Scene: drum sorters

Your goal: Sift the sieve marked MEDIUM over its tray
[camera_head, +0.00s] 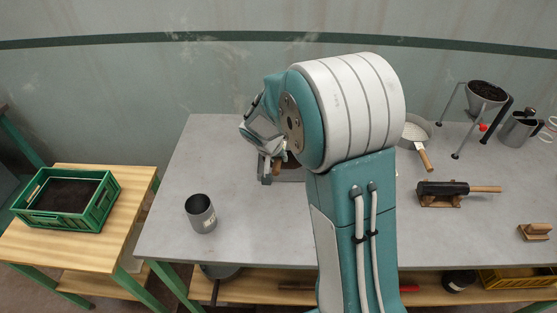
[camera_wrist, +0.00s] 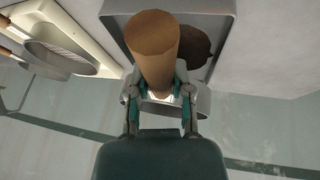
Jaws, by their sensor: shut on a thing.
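My gripper (camera_wrist: 160,95) is shut on a thick wooden handle (camera_wrist: 152,50). The handle also shows in the head view (camera_head: 278,167), just below my gripper (camera_head: 272,152). Most of what the handle belongs to is hidden; a curved grey edge shows behind my fingers in the wrist view. A grey rectangular tray (camera_wrist: 229,22) lies beyond the handle, with a dark round patch of material in it. In the head view this tray (camera_head: 266,177) is partly behind my arm. A round sieve (camera_head: 413,133) with a wooden handle sits right of my arm. No size marking is legible.
A metal cup (camera_head: 201,214) stands at the table's left. A funnel on a stand (camera_head: 486,93), a dark roller-like tool (camera_head: 442,190) and a wooden brush (camera_head: 535,231) are at right. A green crate of soil (camera_head: 107,196) sits on the side bench.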

